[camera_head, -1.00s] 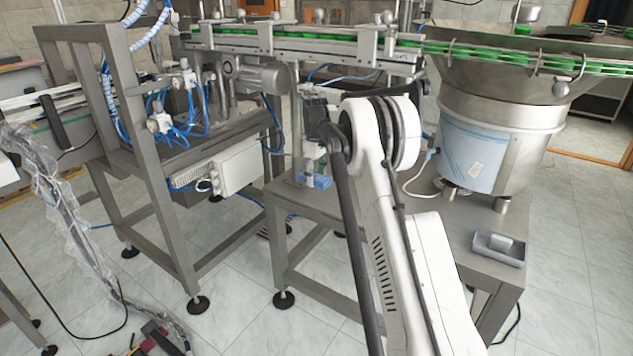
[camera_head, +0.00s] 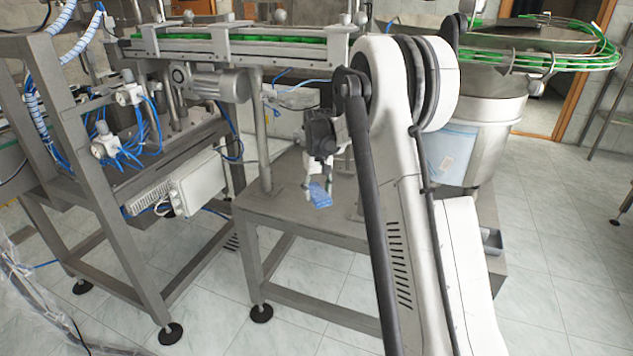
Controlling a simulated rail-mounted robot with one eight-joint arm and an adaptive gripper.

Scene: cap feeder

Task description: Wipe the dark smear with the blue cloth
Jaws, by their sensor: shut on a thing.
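My gripper (camera_head: 317,183) is shut on the blue cloth (camera_head: 320,196), left of my white arm. The cloth hangs from the fingertips, small and tilted, over the grey metal table (camera_head: 285,214). I cannot tell whether its lower edge touches the tabletop. I cannot make out the dark smear in this view; my arm covers much of the table's right part.
A conveyor with green caps (camera_head: 225,47) runs above the table's back. The steel bowl feeder (camera_head: 490,125) stands right, behind my arm. A metal post (camera_head: 262,135) rises left of the gripper. The front-left tabletop is clear.

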